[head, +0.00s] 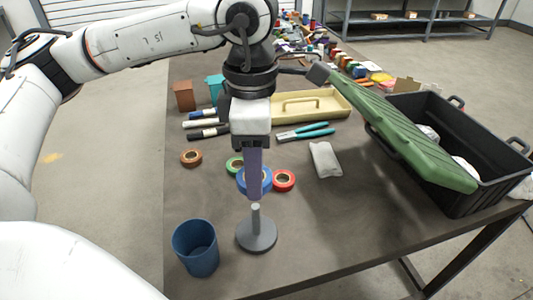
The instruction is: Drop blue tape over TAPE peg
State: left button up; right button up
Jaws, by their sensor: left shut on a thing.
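My left gripper (254,193) points straight down near the middle of the table, its fingers shut on the blue tape (241,184). The fingers hide the middle of the blue ring, and I cannot tell its exact height above the table. The TAPE peg (256,236) is a short grey post on a round grey base. It stands upright in front of the fingertips, toward the table's front edge, and no ring is on it. A label on it cannot be made out. My right gripper is not in view.
A red tape (284,180), a green tape (233,164) and a brown tape (191,157) lie close by. A blue cup (195,248) stands left of the peg.

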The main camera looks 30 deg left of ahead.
pick_arm(q)
jog(key=shift+s+f+b, duration=0.25)
jog(key=shift+f+b, duration=0.05)
jog(key=shift+f, duration=0.6)
jog(key=shift+f+b, duration=1)
jog(key=shift+f, duration=0.45)
jog(key=shift+w, duration=0.1)
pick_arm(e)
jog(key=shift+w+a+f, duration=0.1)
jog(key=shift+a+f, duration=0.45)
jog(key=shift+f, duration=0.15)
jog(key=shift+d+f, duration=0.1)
pick_arm(q)
jog(key=shift+b, duration=0.3)
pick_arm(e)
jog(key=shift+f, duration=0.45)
